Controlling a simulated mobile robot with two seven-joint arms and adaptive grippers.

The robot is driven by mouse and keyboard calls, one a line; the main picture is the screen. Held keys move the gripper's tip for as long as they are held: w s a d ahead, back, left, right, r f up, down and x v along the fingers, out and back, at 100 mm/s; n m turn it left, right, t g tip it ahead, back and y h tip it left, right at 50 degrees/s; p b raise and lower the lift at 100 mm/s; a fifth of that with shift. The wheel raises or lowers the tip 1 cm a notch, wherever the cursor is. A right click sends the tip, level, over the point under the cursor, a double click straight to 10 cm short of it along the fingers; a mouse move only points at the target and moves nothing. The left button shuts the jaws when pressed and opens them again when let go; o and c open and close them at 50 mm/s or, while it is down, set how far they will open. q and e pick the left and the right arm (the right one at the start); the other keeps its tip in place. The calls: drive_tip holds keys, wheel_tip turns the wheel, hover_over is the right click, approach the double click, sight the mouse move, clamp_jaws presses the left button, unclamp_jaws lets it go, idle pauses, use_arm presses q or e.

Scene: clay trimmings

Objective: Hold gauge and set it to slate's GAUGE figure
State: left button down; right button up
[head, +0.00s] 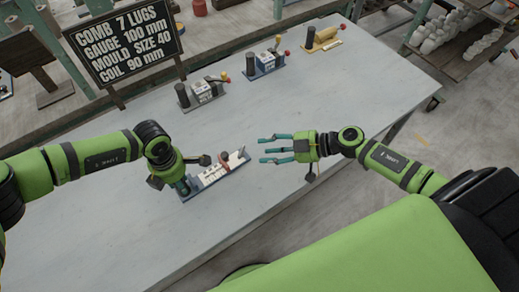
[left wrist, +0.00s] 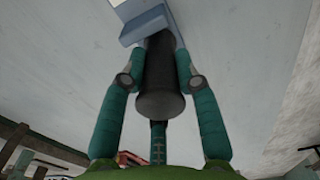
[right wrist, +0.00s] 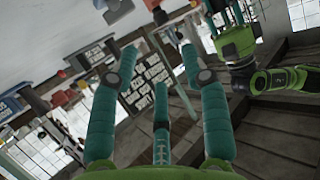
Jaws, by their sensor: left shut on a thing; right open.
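The slate (head: 125,42) stands at the back left and reads COMB 7 LUGS, GAUGE 100 mm, MOULD SIZE 40, COIL 90 mm. It also shows in the right wrist view (right wrist: 146,88). The gauge (head: 208,181) lies on the table, with a blue base, a pale scale and a reddish-brown slider part (head: 225,157). My left gripper (head: 186,187) is shut on the gauge's dark round handle (left wrist: 160,82), seen between its fingers in the left wrist view. The slider's exact reading is too small to tell. My right gripper (head: 266,150) is open and empty, right of the gauge and apart from it.
A shelf of pale pots (head: 450,35) is at the back right. The grey table (head: 340,95) is clear around the right gripper.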

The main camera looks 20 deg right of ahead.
drive_tip(key=w+d+r+m+t+h, duration=0.35)
drive_tip(key=w+r+t, duration=0.2)
drive_tip(key=w, duration=0.25)
drive_tip(key=w+d+r+m+t+h, duration=0.2)
drive_tip(key=w+r+m+t+h, duration=0.15)
drive_tip(key=w+r, duration=0.35)
drive_tip(key=n+g, duration=0.7)
drive_tip(key=g, duration=0.7)
approach(224, 154)
drive_tip(key=shift+h, duration=0.3)
drive_tip(key=x, duration=0.9)
drive_tip(key=shift+a+r, duration=0.15)
drive_tip(key=shift+a, duration=0.05)
